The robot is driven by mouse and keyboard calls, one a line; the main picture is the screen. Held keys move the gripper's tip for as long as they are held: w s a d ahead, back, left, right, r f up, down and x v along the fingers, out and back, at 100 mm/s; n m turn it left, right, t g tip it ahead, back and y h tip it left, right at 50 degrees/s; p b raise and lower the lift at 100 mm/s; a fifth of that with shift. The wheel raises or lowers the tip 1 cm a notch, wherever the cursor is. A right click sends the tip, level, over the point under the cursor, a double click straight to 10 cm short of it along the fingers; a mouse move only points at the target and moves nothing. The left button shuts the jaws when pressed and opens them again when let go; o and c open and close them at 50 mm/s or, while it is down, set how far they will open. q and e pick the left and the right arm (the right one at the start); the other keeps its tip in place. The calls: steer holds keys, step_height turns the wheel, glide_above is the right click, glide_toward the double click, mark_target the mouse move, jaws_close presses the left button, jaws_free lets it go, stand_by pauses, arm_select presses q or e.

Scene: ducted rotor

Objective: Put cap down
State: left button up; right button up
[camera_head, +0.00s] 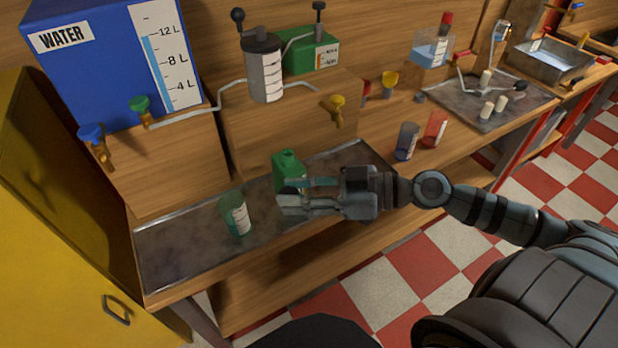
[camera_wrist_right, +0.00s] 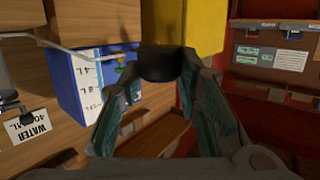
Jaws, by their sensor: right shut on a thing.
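My right gripper (camera_head: 293,193) reaches in from the right over the metal tray and is shut on a small dark cap. In the right wrist view the cap (camera_wrist_right: 160,64) shows as a short black cylinder between the fingertips of the gripper (camera_wrist_right: 160,80). In the head view the fingers mostly hide the cap. A green can (camera_head: 287,165) stands on the metal tray (camera_head: 180,250), just behind the fingertips; I cannot tell whether they touch. A clear green-tinted cup (camera_head: 236,216) with a white scale stands to the left of the gripper. My left gripper is not in view.
A blue water tank (camera_head: 100,70) with taps stands on a wooden block at the back left. A grey canister (camera_head: 265,70) is at the back centre. Dark (camera_head: 406,141) and red (camera_head: 434,129) cups stand right of the tray. The tray's front left is clear.

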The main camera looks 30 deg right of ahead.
steer(key=w+d+f+m+t+h+b, duration=0.45)
steer(key=w+d+f+b, duration=0.2)
steer(key=w+d, duration=0.25)
steer(key=m+t+h+b, duration=0.1)
steer(key=m+h+b, duration=0.4)
steer(key=m+h, duration=0.45)
glide_above(335, 190)
steer(key=f+n+h, duration=0.1)
steer(key=n, duration=0.1)
steer(key=shift+m, duration=0.4)
step_height(335, 190, down, 20)
steer(key=b, duration=0.6)
steer(key=shift+r, duration=0.25)
steer(key=o, duration=0.8)
steer(key=p+v, duration=0.3)
steer(key=v, duration=0.9)
steer(key=shift+a, duration=0.15)
